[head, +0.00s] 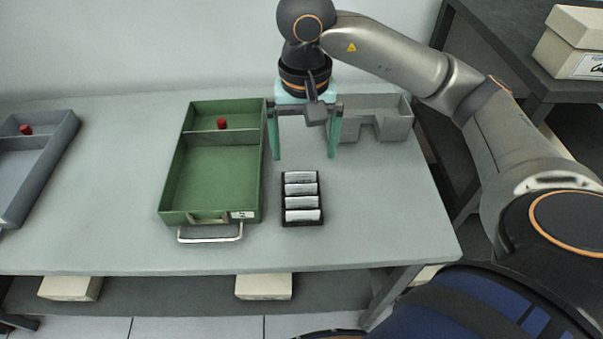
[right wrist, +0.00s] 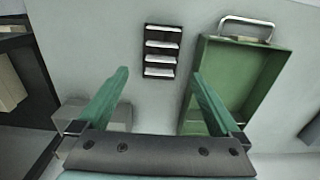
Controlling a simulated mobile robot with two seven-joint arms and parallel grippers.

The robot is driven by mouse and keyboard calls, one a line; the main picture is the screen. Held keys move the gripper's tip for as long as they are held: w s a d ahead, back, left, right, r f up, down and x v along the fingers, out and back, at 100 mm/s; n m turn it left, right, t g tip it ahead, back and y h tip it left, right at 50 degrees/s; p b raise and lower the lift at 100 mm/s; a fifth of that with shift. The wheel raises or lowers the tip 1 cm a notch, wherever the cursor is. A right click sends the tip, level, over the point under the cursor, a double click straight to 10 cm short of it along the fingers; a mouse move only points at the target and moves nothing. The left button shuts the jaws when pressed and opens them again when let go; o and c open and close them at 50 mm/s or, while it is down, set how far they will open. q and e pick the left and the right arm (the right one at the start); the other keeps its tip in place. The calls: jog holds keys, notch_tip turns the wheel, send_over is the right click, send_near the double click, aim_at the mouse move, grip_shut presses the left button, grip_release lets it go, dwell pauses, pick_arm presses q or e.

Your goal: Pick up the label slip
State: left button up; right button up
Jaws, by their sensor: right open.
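Several white slips (head: 301,189) lie in a row in a small black rack (head: 286,222) on the table; I cannot tell which one is the label slip. The slips also show in the right wrist view (right wrist: 161,45), at the top middle. A small white label (head: 242,215) with a dark mark is on the front of the green tray (head: 166,190). My right gripper (head: 304,156) is open and empty, pointing down behind the rack, with its teal fingers spread apart. In the right wrist view the rack shows beyond the fingertips (right wrist: 160,74). My left gripper is not in view.
The green tray, with a wire handle (head: 210,239) and a red piece (head: 221,124), stands left of the rack. A grey tray (head: 62,140) is at the far left. A grey notched block (head: 398,125) stands at the back right. The table right of the rack is clear.

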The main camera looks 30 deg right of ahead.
send_over(302, 198)
notch_tip(302, 198, down, 7)
notch_tip(302, 198, down, 4)
jog(key=shift+f+p, duration=0.1)
jog(key=shift+p, duration=0.35)
jog(key=shift+f, duration=0.55)
jog(key=c, duration=1.1)
jog(key=shift+r, duration=0.1)
